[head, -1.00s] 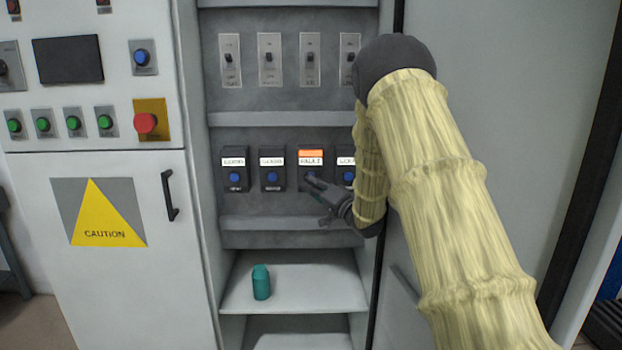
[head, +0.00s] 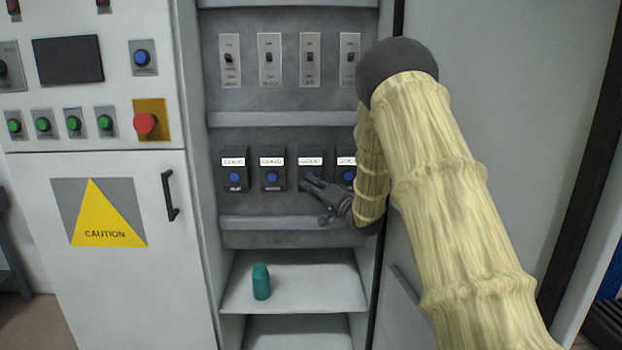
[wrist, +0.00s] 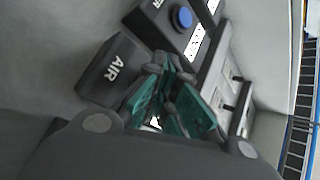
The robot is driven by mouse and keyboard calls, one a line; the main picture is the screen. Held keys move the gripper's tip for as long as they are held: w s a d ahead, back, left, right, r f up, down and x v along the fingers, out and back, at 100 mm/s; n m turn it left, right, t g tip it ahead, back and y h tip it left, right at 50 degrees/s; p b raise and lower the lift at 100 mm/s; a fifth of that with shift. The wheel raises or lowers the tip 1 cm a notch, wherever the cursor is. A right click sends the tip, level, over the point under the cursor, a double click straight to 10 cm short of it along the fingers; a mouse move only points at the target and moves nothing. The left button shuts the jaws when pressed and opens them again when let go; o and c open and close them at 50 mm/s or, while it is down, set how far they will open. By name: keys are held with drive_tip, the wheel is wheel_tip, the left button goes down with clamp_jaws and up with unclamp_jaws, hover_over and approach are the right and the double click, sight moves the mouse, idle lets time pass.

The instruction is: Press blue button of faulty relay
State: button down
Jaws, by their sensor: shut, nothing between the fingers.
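A row of dark relays with blue buttons and white labels sits inside the open cabinet. The third relay (head: 311,160) had an orange panel earlier; its label is now white like the others. My gripper (head: 309,183) is shut and empty, with its tips at the front of that relay, over its blue button, which is hidden. I cannot tell whether the tips touch it. In the wrist view my gripper (wrist: 170,95) shows teal fingers close to the relay faces, with one neighbouring blue button (wrist: 183,17) visible. The fourth relay (head: 346,160) is partly covered by my gripper and arm.
Several toggle switches (head: 269,60) are above the relays. A grey ledge (head: 270,223) runs below them, and a teal bottle (head: 261,282) stands on the white shelf (head: 320,285). The left panel carries green buttons, a blue button and a red button (head: 145,123).

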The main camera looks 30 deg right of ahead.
idle(0.4)
drive_tip(key=shift+s+a, duration=0.45)
drive_tip(key=shift+s, duration=0.25)
drive_tip(key=shift+p, duration=0.3)
drive_tip(key=s+a, duration=0.1)
drive_tip(key=s, duration=0.2)
drive_tip(key=s+a+p, duration=0.1)
drive_tip(key=shift+s+a, duration=0.15)
drive_tip(key=shift+a, duration=0.15)
idle(0.6)
